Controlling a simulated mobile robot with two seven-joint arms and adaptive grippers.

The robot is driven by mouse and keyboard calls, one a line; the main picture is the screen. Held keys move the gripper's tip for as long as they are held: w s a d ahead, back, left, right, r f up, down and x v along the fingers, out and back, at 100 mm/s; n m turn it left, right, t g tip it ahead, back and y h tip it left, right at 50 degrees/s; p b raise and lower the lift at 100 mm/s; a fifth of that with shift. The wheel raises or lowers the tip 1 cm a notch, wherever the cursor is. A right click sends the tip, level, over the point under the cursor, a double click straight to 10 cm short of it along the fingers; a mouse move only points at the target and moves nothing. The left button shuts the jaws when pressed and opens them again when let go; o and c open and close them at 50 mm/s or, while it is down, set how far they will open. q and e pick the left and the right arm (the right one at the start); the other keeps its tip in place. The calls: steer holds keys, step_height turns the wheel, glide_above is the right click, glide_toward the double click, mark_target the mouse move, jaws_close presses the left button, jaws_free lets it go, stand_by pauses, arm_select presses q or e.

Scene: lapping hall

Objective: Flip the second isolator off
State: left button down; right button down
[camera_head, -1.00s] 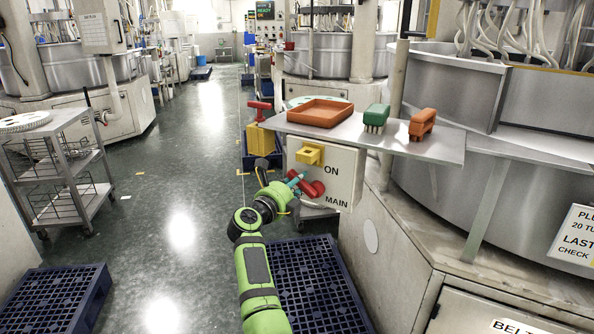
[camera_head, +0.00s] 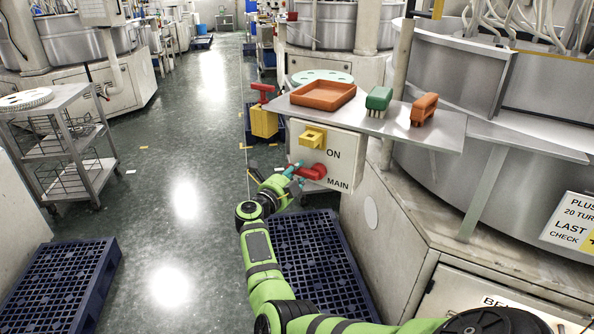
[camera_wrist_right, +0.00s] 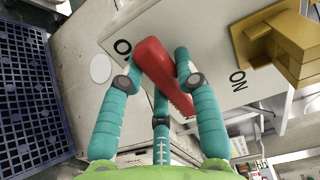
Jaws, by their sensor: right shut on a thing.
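A white isolator box (camera_head: 346,150) marked ON and MAIN is mounted under a grey shelf. It carries a red handle (camera_head: 316,171) low on its face and a yellow block (camera_head: 313,137) above. My right gripper (camera_head: 297,169) is at the red handle. In the right wrist view, the teal fingers of my right gripper (camera_wrist_right: 158,78) are closed around the red handle (camera_wrist_right: 152,57), with fingers on both sides. The yellow block (camera_wrist_right: 285,45) and the ON lettering lie to the right there. Part of the handle is hidden by the fingers. My left gripper is not in view.
The shelf (camera_head: 440,132) above the box holds an orange tray (camera_head: 323,95), a green brush (camera_head: 378,99) and an orange brush (camera_head: 424,108). A yellow box with a red top (camera_head: 264,121) stands behind. A blue pallet (camera_head: 310,265) lies below my arm.

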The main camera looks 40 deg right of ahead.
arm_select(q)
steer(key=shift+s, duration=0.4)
arm_select(e)
steer(key=shift+d+r, duration=0.15)
steer(key=c, duration=1.2)
jaws_free()
steer(key=shift+o, duration=0.2)
steer(key=v, duration=0.7)
steer(key=shift+a, duration=0.2)
steer(key=shift+s, duration=0.1)
